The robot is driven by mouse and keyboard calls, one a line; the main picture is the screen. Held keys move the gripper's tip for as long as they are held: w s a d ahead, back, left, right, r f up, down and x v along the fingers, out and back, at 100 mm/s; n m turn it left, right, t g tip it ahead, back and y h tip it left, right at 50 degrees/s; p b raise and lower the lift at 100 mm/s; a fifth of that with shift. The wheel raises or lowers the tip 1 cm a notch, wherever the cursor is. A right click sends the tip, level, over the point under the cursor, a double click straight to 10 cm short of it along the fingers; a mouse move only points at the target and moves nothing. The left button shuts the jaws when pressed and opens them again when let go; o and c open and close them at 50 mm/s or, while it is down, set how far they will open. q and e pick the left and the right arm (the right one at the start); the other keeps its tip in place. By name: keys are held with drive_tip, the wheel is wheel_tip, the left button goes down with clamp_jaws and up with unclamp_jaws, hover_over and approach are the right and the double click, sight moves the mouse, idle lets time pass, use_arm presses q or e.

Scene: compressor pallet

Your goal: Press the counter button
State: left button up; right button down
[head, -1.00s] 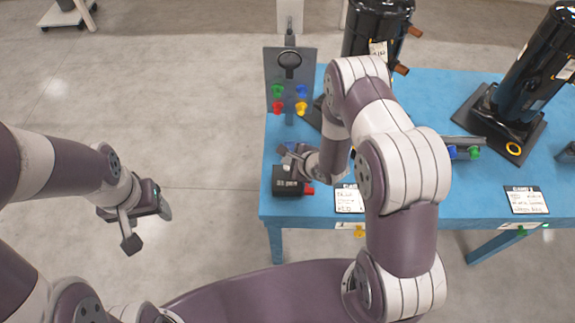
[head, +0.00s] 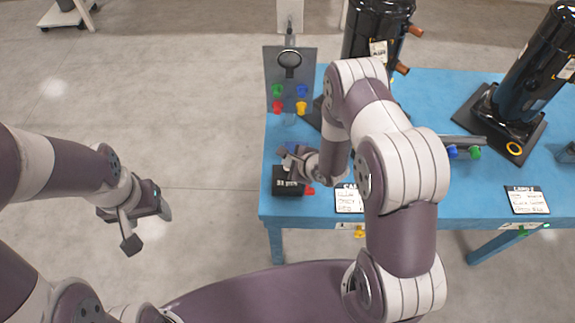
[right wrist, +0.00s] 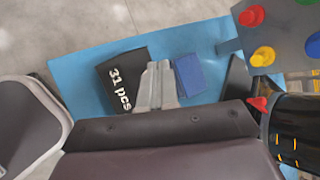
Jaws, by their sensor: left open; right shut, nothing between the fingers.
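The counter is a black box (head: 288,181) on the near left corner of the blue table. Its display reads "31 pcs" in the right wrist view (right wrist: 115,78). A red part (head: 309,190) shows at its right side in the head view; I cannot tell if it is the button. My right gripper (head: 288,156) is shut and empty, just behind the counter. Its fingers also show in the right wrist view (right wrist: 156,85), overlapping the counter's edge; contact cannot be told. My left gripper (head: 148,222) is open and empty over the floor, left of the table.
A blue block (right wrist: 189,75) lies beside my right fingers. A grey panel (head: 290,72) with coloured knobs stands behind the counter. Black compressors (head: 375,30) (head: 530,70) stand on the blue table (head: 490,185). A label card (head: 349,199) lies right of the counter.

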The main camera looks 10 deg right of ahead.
drive_tip(key=shift+f+b, duration=0.35)
drive_tip(key=shift+f, duration=0.2)
idle(0.4)
drive_tip(key=shift+r+p, duration=0.95)
wheel_tip(320, 180, up, 5)
drive_tip(key=p, duration=0.5)
drive_tip(key=shift+r, duration=0.1)
idle(0.6)
